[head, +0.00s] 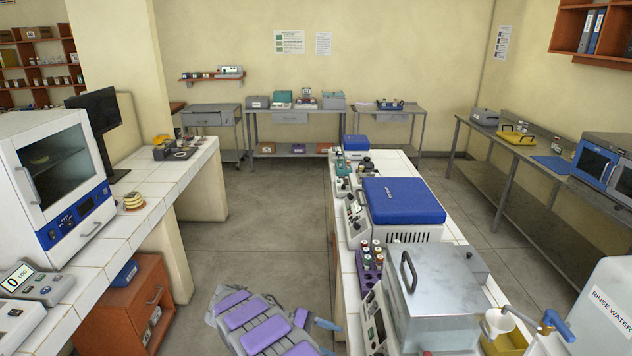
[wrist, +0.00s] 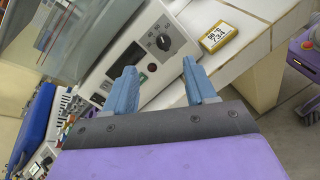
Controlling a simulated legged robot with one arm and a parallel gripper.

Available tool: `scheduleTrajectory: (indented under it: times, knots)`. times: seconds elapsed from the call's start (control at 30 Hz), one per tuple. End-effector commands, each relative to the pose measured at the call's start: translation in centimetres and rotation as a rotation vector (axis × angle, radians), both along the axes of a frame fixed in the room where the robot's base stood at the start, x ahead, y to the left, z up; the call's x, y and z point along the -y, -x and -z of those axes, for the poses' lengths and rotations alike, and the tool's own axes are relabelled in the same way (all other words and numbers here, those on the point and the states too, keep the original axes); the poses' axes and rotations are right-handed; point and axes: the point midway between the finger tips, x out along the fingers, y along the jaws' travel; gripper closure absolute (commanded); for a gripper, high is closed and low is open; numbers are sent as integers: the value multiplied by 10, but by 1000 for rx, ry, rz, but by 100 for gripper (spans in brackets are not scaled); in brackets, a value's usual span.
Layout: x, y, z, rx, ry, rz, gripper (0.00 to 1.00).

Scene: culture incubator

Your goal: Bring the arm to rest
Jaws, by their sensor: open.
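My gripper (wrist: 163,88) shows in the wrist view with its two blue fingers spread apart and nothing between them. Beyond the fingers is the control panel (wrist: 146,60) of a metal bath, with a dark knob. In the head view my purple and grey arm is low at the bottom middle, left of the tiled island bench (head: 345,268). Part of the blue fingers shows there at the arm's right side, near the bench's side. Whether anything touches the bench cannot be told.
The steel-lidded bath (head: 440,275), a purple tube rack (head: 370,268) and a blue-lidded machine (head: 403,200) stand on the island. An orange cabinet (head: 130,305) stands left. The floor (head: 265,235) between is clear.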

Motion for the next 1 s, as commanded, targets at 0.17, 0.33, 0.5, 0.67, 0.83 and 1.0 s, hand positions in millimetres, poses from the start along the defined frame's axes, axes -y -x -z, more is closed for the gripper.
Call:
scheduleTrajectory:
  times: [0.17,0.33,0.5,0.67,0.83,1.0]
  knots:
    - [31,7,-41,31,-62,65,44]
    - [60,24,-77,64,-131,136,44]
    - [85,48,-108,102,-205,208,44]
    - [105,77,-133,139,-278,277,44]
    - [123,113,-156,183,-361,356,44]
    - [136,152,-172,230,-448,432,44]
